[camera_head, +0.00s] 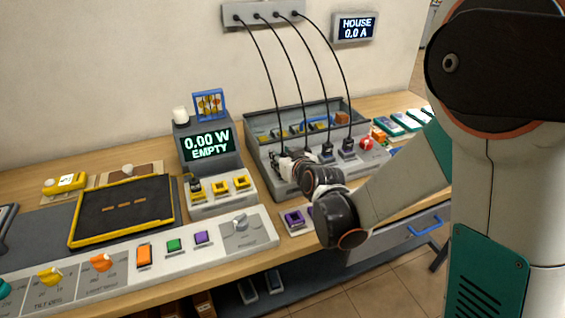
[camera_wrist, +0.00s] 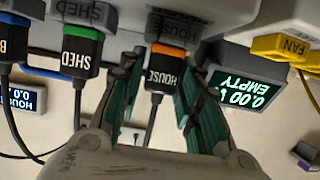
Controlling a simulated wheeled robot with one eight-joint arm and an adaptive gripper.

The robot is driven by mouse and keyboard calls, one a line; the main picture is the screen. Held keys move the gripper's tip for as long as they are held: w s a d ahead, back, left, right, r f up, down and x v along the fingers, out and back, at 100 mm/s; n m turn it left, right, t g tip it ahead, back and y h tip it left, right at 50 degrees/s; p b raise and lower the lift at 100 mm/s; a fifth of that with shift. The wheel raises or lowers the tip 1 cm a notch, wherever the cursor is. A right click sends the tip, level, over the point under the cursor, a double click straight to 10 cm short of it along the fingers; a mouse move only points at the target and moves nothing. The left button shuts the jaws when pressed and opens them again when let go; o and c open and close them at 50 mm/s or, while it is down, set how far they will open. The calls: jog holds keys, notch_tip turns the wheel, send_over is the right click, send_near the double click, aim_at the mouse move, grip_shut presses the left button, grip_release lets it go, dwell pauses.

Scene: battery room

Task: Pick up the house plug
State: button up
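The house plug (camera_wrist: 163,72) is black with an orange band and a HOUSE label. In the wrist view it sits in a grey socket marked HOUSE, with its black cable trailing away. My gripper (camera_wrist: 160,80) is open, with one teal finger on each side of the plug. A gap shows on the left side; on the right the finger is very close and I cannot tell if it touches. In the head view my gripper (camera_head: 281,160) is at the left end of the row of plugs and hides much of the house plug.
Cables rise to a wall strip (camera_head: 262,13). A meter (camera_head: 208,143) reading 0.00 W EMPTY stands left, with yellow sockets (camera_head: 219,188) below. The wall display (camera_head: 355,28) reads HOUSE 0.0 A.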

grip_shut()
